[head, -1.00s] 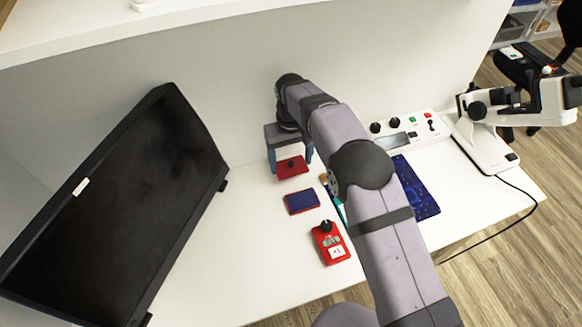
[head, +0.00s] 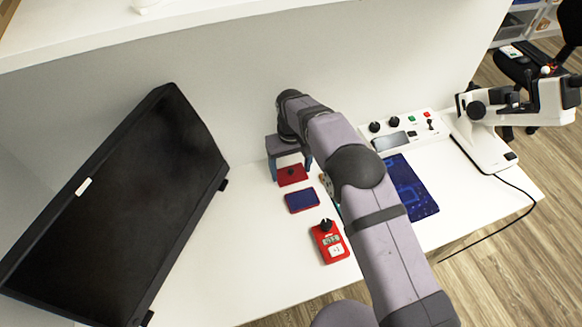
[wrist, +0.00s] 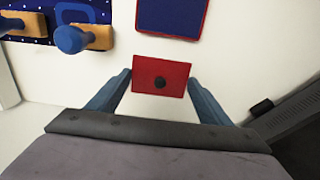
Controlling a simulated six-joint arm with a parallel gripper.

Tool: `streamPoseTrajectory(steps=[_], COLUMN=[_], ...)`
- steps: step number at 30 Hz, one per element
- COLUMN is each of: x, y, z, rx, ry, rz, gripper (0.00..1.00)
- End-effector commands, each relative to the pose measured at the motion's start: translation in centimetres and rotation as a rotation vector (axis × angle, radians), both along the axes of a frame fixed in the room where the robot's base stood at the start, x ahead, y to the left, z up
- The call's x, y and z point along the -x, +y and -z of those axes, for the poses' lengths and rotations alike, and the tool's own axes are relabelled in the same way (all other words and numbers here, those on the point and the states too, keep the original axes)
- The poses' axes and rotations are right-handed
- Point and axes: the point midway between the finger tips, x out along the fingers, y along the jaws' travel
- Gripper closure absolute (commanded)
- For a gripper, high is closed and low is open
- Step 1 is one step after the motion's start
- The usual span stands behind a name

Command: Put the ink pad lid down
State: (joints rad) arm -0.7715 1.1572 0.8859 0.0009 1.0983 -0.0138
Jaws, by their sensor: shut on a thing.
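The ink pad lid (head: 293,177) is a flat red plate with a small black knob. My gripper (head: 290,170) is shut on it, with a blue finger at each side edge. The lid (wrist: 147,78) also shows between the fingertips in the wrist view, roughly level and just above or on the white desk; I cannot tell if it touches. The ink pad (head: 302,201), dark blue with a red rim, lies open in front of the lid in the head view. It shows at the top of the wrist view (wrist: 172,16), apart from the lid.
A red device with a black knob (head: 329,243) lies nearer the front. A blue board (head: 410,188), a white control panel (head: 400,132) and a white microscope (head: 490,140) are to the right. A black monitor (head: 115,210) stands left. Desk between monitor and pad is clear.

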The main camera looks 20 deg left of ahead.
Motion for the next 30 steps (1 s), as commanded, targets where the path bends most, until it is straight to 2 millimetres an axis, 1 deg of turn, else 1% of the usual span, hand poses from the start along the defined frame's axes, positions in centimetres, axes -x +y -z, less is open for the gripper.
streamPoseTrajectory(steps=[1,2,3,11,17,20,23,30], x=[0.0,0.0,0.0,0.0,0.0,-0.1,-0.1,-0.1], y=[0.0,0.0,0.0,0.0,0.0,0.1,0.1,0.1], z=[0.1,0.0,0.0,0.0,-0.8,-1.9,-3.5,-7.9], rx=[0.000,0.000,0.000,0.000,-0.001,-0.002,-0.003,-0.003], ry=[0.000,0.000,0.000,0.000,-0.001,-0.002,-0.003,-0.003], rz=[0.000,0.000,0.000,0.000,0.000,0.000,0.000,0.000], gripper=[0.20,0.13,0.09,0.09,0.09,0.09,0.09,0.09])
